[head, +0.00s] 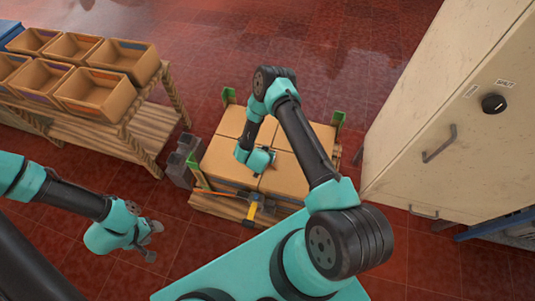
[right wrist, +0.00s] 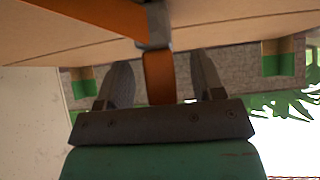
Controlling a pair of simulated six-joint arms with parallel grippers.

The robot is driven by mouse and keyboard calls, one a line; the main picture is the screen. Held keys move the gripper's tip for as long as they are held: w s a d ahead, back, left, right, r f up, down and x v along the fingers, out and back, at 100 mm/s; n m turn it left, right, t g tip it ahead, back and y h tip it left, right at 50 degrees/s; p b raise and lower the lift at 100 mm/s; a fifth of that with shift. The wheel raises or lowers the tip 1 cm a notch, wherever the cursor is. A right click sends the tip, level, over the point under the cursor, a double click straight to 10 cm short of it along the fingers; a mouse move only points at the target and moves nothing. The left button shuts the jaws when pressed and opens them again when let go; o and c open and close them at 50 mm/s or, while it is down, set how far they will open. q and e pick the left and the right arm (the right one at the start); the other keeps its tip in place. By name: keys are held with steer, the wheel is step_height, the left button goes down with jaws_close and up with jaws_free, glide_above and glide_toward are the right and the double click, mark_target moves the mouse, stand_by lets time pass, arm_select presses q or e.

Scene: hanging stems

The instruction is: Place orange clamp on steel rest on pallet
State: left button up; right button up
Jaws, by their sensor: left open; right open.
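A clamp with a thin orange bar (head: 215,192) and a yellow handle (head: 251,214) lies along the near edge of the boxes on the pallet (head: 217,208). My right gripper (head: 271,162) is over the box tops in the head view, its fingers mostly hidden by its own wrist. In the right wrist view its two fingers (right wrist: 162,82) are open, with an orange piece (right wrist: 160,77) and a grey metal part (right wrist: 158,25) showing between and above them. I cannot tell if they touch. My left gripper (head: 150,240) is open and empty above the floor. I cannot make out the steel rest.
Cardboard boxes (head: 222,160) cover the pallet, with green corner pieces (head: 228,96). Grey blocks (head: 182,162) stand at its left. A wooden rack (head: 120,135) with open bins (head: 110,92) is at left, and a cream cabinet (head: 430,110) at right. Red floor behind is clear.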

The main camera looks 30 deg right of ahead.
steer(key=shift+w+d+f, duration=0.25)
steer(key=shift+d+f, duration=0.05)
steer(key=shift+f, duration=0.1)
steer(key=c, duration=1.1)
steer(key=shift+r, duration=0.1)
steer(key=shift+w+r, duration=0.1)
steer(key=shift+r, duration=0.3)
steer(key=r, duration=0.2)
steer(key=shift+s+a+r, duration=0.15)
steer(key=shift+s+r, duration=0.15)
steer(key=shift+r, duration=0.1)
steer(key=s+a, duration=0.2)
steer(key=s, duration=0.2)
steer(key=s+a+r, duration=0.1)
steer(key=s+a, duration=0.2)
steer(key=s, duration=0.1)
steer(key=s+a, duration=0.3)
steer(key=s, duration=0.2)
steer(key=shift+s+r, duration=0.1)
steer(key=shift+r, duration=0.05)
